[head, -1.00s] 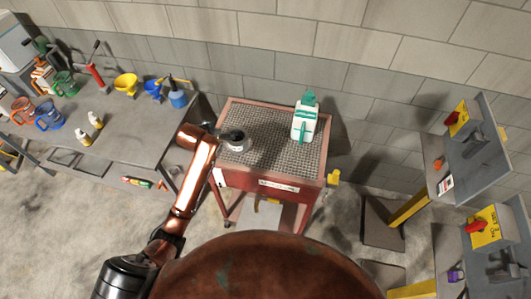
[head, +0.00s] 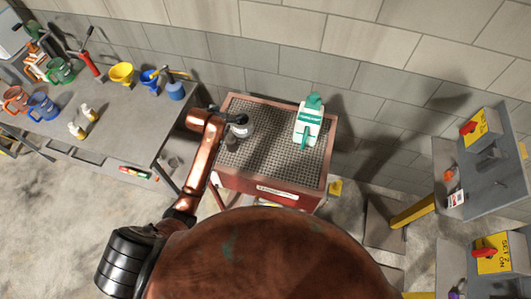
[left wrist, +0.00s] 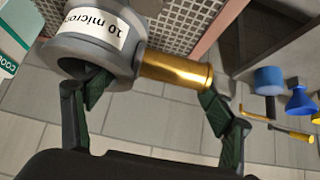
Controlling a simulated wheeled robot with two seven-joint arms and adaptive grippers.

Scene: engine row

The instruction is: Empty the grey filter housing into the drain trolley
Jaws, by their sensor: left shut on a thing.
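The grey filter housing (head: 241,130) has a white label reading "10 micron" in the left wrist view (left wrist: 95,45), and a brass cylinder sticks out of its side. My left gripper (head: 228,118) is shut on it, and its dark fingers show in the left wrist view (left wrist: 150,110). The housing is held over the left part of the drain trolley (head: 275,155), a red cart with a mesh top. A dark patch lies on the mesh below it. I cannot tell what is inside the housing. My right gripper is not in view.
A white and green coolant jug (head: 308,122) stands on the trolley's right part. The grey bench (head: 120,125) at left holds jugs, funnels and small bottles. Grey stands with yellow signs (head: 492,255) are at right. The middle of the mesh is clear.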

